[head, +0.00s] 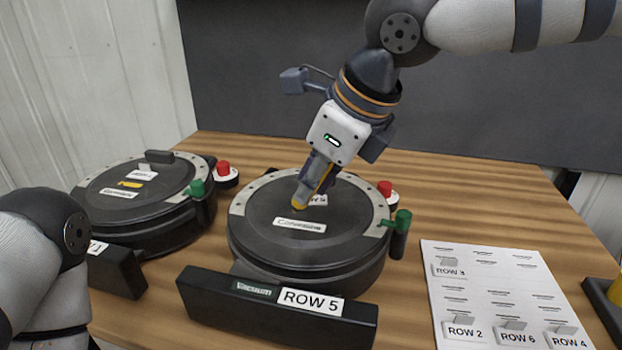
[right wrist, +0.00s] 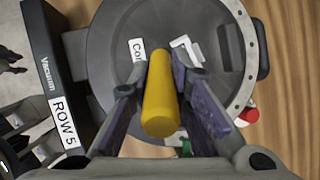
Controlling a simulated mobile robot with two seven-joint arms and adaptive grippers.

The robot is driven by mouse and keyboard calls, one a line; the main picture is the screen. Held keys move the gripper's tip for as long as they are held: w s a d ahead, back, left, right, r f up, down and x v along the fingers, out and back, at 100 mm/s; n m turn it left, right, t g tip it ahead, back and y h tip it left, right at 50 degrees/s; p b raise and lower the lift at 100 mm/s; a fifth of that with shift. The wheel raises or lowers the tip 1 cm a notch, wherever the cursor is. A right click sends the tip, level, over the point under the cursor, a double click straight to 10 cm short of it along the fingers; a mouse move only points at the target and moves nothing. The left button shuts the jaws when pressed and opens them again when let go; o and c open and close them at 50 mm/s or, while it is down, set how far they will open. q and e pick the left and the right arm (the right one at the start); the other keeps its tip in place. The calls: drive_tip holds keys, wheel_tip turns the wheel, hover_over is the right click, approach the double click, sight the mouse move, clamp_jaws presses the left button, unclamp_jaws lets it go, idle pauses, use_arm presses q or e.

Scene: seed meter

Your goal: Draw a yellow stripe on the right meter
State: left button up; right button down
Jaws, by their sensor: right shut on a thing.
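The right meter (head: 265,232) is a round dark disc-shaped unit on the wooden table, with a white label on its lid and a "ROW 5" plate in front. My right gripper (head: 314,190) is over its lid, shut on a yellow marker (right wrist: 160,100) whose lower end points down at the lid, just behind the label. I cannot tell whether the tip touches. No yellow stripe shows on this lid; the area under the marker is hidden. The left meter (head: 95,205) carries a short yellow stripe (head: 130,184) on its lid. My left gripper is out of view; only its arm shows.
A white sheet (head: 490,275) with row tags lies at the right front. A dark tray (head: 603,312) with something yellow is at the right edge. Red knobs (head: 385,188) and green valves (head: 402,220) stick out beside the meters. The "ROW 5" plate (head: 270,307) stands in front.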

sight(340, 227)
drive_tip(key=shift+d, duration=0.1)
drive_tip(key=shift+s+d, duration=0.1)
drive_tip(key=shift+d, duration=0.1)
drive_tip(key=shift+d, duration=0.1)
drive_tip(key=shift+s+d, duration=0.1)
drive_tip(key=shift+d, duration=0.15)
drive_tip(key=shift+s+d, duration=0.2)
drive_tip(key=shift+d, duration=0.45)
idle(0.8)
drive_tip(key=shift+s+d, duration=0.1)
drive_tip(key=shift+d, duration=0.15)
drive_tip(key=shift+d, duration=0.15)
drive_tip(key=shift+s+d, duration=0.1)
drive_tip(key=shift+d, duration=0.1)
